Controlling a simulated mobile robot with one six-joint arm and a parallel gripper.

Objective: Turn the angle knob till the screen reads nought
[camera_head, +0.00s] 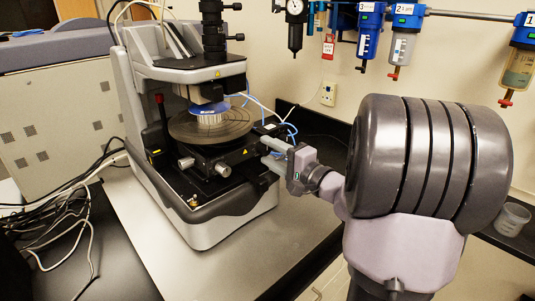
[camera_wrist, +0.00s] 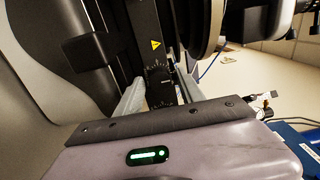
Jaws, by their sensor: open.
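The stylus profiler (camera_head: 225,200) stands on the bench, with a round stage (camera_head: 210,125) and a black base under it. Two silver knobs show at the front of the stage, a right one (camera_head: 223,169) and a left one (camera_head: 186,162). My gripper (camera_head: 268,150) reaches in from the right, beside the stage's right side. In the wrist view its two pale fingers (camera_wrist: 160,98) are apart, on either side of a black part with dial-like markings (camera_wrist: 158,74). I cannot tell whether they touch it, or which knob is the angle knob. No screen reading is visible.
Blue and white tubes (camera_head: 290,130) run behind the stage near my gripper. Several blue air filters (camera_head: 370,32) hang on the wall. Loose cables (camera_head: 65,215) lie at the left. A clear cup (camera_head: 511,218) stands far right. The grey bench front (camera_head: 235,265) is clear.

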